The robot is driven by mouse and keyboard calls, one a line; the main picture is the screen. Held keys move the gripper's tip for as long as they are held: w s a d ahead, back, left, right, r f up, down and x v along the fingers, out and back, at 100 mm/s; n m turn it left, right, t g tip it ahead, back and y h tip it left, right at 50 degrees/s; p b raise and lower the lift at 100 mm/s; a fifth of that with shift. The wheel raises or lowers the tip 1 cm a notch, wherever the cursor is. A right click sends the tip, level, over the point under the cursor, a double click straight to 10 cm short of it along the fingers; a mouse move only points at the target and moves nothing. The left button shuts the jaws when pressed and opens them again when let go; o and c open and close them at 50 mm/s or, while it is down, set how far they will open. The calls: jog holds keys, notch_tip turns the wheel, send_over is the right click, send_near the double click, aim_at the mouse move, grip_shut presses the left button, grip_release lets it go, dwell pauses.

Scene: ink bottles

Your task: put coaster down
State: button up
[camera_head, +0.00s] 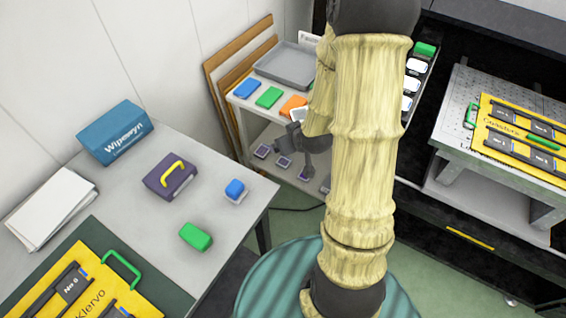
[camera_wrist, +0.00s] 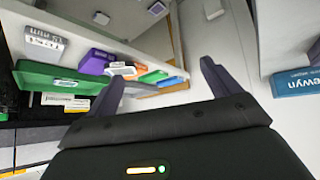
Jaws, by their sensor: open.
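No thing in view can be surely told as the coaster. A yellow board (camera_head: 487,141) on the right bench carries partly readable lettering like "Coasters" and dark strips with labels. My gripper (camera_head: 298,140) is small and partly hidden by my arm in the head view, in front of the shelf unit. In the wrist view my gripper (camera_wrist: 160,74) has its two dark fingers wide apart, with nothing held between them.
The shelf unit holds a blue block (camera_head: 247,88), a green block (camera_head: 269,97), an orange block (camera_head: 293,105) and a grey tray (camera_head: 285,70). The left table (camera_head: 225,215) bears a Wipewyn box (camera_head: 115,132), a purple case (camera_head: 168,181) and a loose green block (camera_head: 196,237), with bare surface between.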

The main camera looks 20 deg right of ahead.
jog(key=s+a+r+m+g, duration=0.1)
jog(key=s+a+r+g, duration=0.4)
jog(key=s, duration=0.8)
notch_tip(320, 180, up, 4)
jog(key=shift+a+f+m, duration=0.15)
jog(key=shift+a+m, duration=0.15)
jog(key=shift+a, duration=0.85)
